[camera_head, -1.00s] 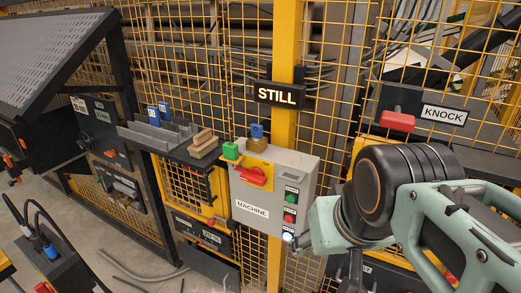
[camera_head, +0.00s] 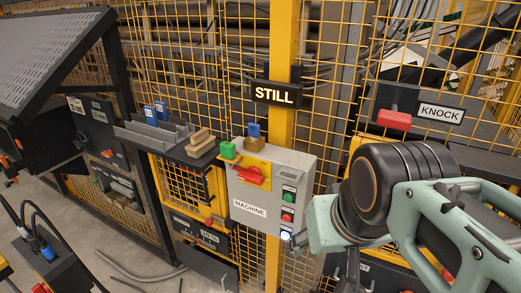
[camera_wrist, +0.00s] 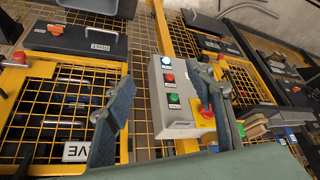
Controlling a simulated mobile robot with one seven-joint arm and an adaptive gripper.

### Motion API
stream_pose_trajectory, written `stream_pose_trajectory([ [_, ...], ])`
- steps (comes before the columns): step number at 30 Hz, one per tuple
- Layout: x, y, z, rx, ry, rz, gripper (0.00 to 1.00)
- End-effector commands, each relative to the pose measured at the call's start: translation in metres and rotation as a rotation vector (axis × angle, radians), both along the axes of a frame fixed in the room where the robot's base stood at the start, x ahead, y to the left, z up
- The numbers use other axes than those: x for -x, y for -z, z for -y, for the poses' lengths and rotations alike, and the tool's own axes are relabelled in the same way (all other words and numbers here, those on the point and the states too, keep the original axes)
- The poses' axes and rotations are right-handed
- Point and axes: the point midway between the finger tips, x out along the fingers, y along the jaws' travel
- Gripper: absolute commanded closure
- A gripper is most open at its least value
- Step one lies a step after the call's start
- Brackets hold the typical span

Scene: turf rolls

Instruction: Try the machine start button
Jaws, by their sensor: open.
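The grey machine box (camera_head: 300,165), labelled MACHINE, hangs on the yellow post. A green button (camera_head: 288,189), a red button (camera_head: 287,217) and a lit white button (camera_head: 285,236) run down its right side; their small labels are unreadable. In the wrist view the lit white (camera_wrist: 166,61), red (camera_wrist: 169,77) and green (camera_wrist: 174,98) buttons show between the fingers. A red rotary switch (camera_head: 249,175) sits on the box's yellow plate. My gripper (camera_wrist: 162,82) is open and empty, facing the box, with no visible contact. In the head view my arm hides most of it.
A lit sign (camera_head: 275,94) above the box reads STILL. A blue and brass padlock (camera_head: 254,138) and a green block (camera_head: 228,150) are at the box top. A shelf with wooden pieces (camera_head: 200,143) is left. A red KNOCK handle (camera_head: 394,120) is right. Yellow mesh stands behind.

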Motion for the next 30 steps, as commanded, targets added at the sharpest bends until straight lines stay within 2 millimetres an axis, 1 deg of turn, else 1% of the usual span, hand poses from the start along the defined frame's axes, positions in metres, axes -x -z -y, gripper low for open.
stream_pose_trajectory([
  [7,0.0000,0.0000,0.0000,0.000,0.000,0.000,0.51],
  [18,0.0000,0.0000,0.0000,0.000,0.000,0.000,0.91],
  [21,0.0000,0.0000,0.0000,0.000,0.000,0.000,1.00],
  [30,0.0000,0.0000,0.0000,0.000,0.000,0.000,1.00],
])
